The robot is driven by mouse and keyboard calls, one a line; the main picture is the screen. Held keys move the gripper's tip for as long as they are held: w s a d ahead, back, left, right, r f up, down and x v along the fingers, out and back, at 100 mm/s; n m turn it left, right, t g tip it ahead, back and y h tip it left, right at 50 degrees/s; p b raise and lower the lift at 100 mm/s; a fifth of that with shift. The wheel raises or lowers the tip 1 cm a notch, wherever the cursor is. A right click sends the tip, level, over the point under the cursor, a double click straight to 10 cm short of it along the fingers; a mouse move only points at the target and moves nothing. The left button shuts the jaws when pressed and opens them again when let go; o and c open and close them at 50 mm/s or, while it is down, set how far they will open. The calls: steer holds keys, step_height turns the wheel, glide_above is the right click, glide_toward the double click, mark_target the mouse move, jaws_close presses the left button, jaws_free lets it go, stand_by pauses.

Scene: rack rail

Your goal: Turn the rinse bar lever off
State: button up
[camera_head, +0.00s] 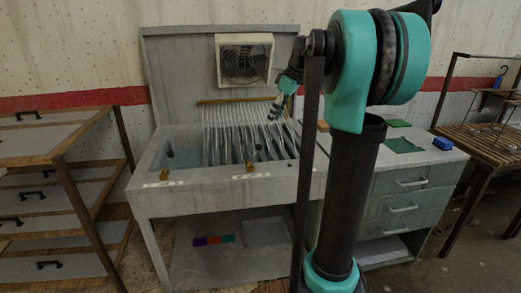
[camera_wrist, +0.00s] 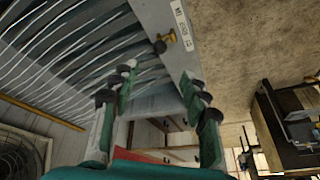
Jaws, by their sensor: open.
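The rinse bar (camera_head: 248,99) spans the back of the grey sink unit, and many thin white streams run down from it. A small brass lever (camera_head: 250,167) sits on the front rim of the sink above a white label. In the wrist view the brass lever (camera_wrist: 161,44) shows beyond my fingertips, beside a printed label (camera_wrist: 181,25) too small to read surely. My gripper (camera_head: 277,104) is over the right part of the basin, near the streams. In the wrist view my gripper (camera_wrist: 165,84) is open and empty, with the lever apart from both fingers.
A second label (camera_head: 165,184) is on the rim at left. A fan box (camera_head: 244,60) hangs on the backboard. A drawer cabinet (camera_head: 405,190) with a green cloth and blue block (camera_head: 443,143) adjoins at right. A wooden rack (camera_head: 60,180) stands at left.

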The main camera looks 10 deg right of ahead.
mark_target(259, 148)
steer(key=x, duration=1.5)
steer(key=shift+w+a+f, duration=0.1)
steer(key=shift+a+f, duration=0.05)
steer(key=shift+f, duration=0.15)
jaws_close()
